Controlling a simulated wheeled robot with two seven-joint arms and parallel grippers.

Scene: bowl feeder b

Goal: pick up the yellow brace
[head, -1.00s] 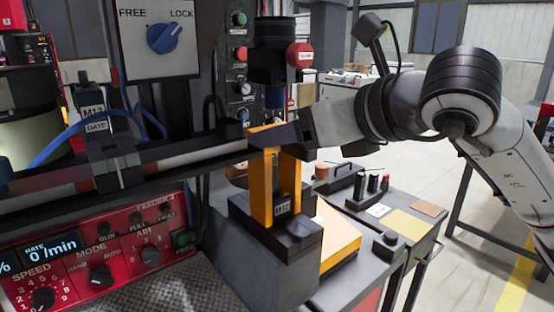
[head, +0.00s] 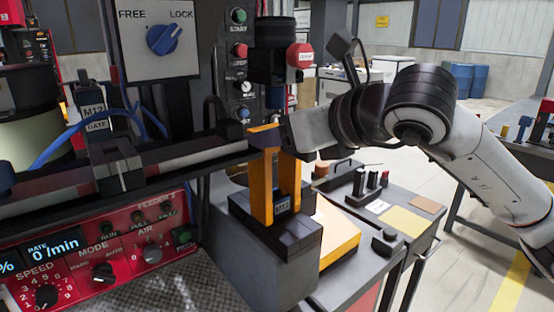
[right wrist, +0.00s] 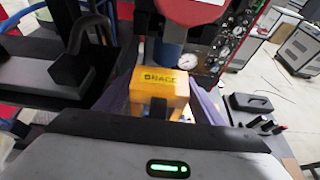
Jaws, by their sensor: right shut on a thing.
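The yellow brace (head: 262,192) is an upright arch with two legs, in the middle of the head view. Its legs stand at the black block (head: 300,232) with an M12 label. Whether its feet touch the block is hard to tell. My right gripper (head: 266,140) is shut on the top of the brace, coming in from the right. In the right wrist view the brace's lettered top (right wrist: 160,82) sits between my two fingers. My left gripper is not in view.
A dark rail (head: 190,160) runs in from the left, close to the brace top. A black cylinder with a red button (head: 300,55) hangs just above. The red control panel (head: 100,255) is at lower left. A side bench (head: 375,245) holds small items at right.

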